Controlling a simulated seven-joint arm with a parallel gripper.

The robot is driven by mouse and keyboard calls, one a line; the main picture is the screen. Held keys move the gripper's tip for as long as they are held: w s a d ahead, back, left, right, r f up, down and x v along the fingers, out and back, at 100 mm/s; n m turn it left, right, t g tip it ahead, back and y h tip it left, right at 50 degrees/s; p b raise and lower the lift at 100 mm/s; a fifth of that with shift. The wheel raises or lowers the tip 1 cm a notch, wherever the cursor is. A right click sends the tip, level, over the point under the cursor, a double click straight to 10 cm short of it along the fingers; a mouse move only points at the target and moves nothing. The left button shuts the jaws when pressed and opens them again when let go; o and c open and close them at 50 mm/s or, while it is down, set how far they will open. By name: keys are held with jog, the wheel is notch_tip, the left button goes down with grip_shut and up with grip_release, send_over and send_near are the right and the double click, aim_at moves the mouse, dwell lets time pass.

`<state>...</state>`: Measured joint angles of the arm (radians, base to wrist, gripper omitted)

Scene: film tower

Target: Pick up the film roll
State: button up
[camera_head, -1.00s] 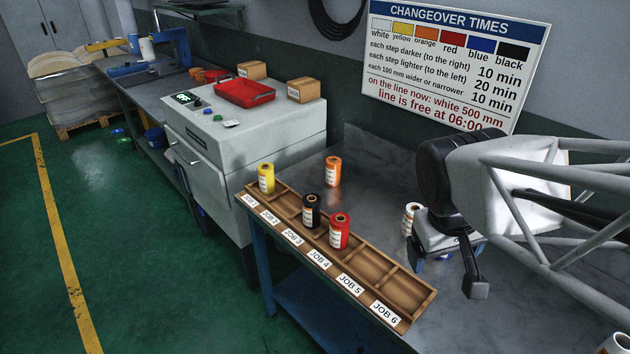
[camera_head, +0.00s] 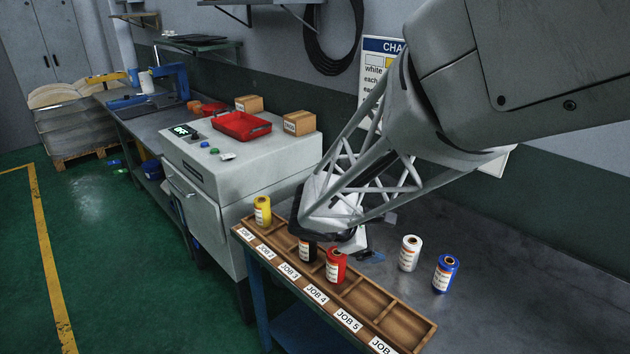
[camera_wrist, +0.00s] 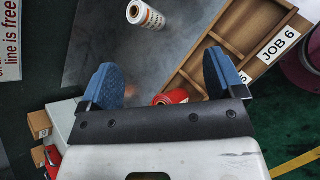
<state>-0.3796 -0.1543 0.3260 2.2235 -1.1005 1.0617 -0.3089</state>
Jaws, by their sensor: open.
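In the head view a yellow film roll (camera_head: 263,211), a black one (camera_head: 307,250) and a red one (camera_head: 336,265) stand in the wooden job tray (camera_head: 395,331). The yellow is behind the JOB 1 label, the black near JOB 3, the red near JOB 4. A white roll (camera_head: 410,253) and a blue roll (camera_head: 445,274) stand upright on the bench to the right. The orange roll is out of sight. My gripper (camera_wrist: 160,70) is open in the wrist view, its blue-padded fingers apart with no roll held. The red roll (camera_wrist: 172,97) and white roll (camera_wrist: 147,15) show there too.
The grey bench (camera_head: 500,300) has free room right of the blue roll. A machine (camera_head: 240,160) with a red tray (camera_head: 241,125) and cardboard boxes (camera_head: 299,122) stands left of the bench. My arm covers part of the wall sign (camera_head: 377,66).

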aim_at(303, 238)
jog(key=w+a+f+n+t, duration=0.1)
jog(key=w+a+n, duration=0.1)
jog(key=w+a+f+n+t, duration=0.1)
jog(key=w+a+f+n, duration=0.1)
jog(key=a, duration=0.1)
jog(key=w+a+f+n+t, duration=0.1)
jog(key=w+a+f+n, duration=0.1)
jog(key=a, duration=0.1)
jog(key=shift+w+a+h, duration=0.1)
jog(key=shift+w+h, duration=0.15)
jog(key=shift+h, duration=0.15)
jog(key=w+a+f+n+t, duration=0.1)
jog(key=a+f+n, duration=0.1)
jog(key=a, duration=0.1)
jog(key=w+a+f+n+t+y, duration=0.1)
jog(key=w+a+f+n+t, duration=0.1)
jog(key=a, duration=0.2)
jog(key=w+a+f+n+t, duration=0.1)
jog(key=a+f+n, duration=0.2)
jog(key=a, duration=0.1)
jog(key=shift+w+a+t+y, duration=0.2)
jog(key=shift+w+t+y, duration=0.05)
jog(key=shift+t+y, duration=0.15)
jog(key=shift+d, duration=0.1)
jog(key=shift+x, duration=1.25)
jog(key=shift+x, duration=2.65)
jog(key=shift+s+d, duration=0.1)
jog(key=shift+c, duration=0.3)
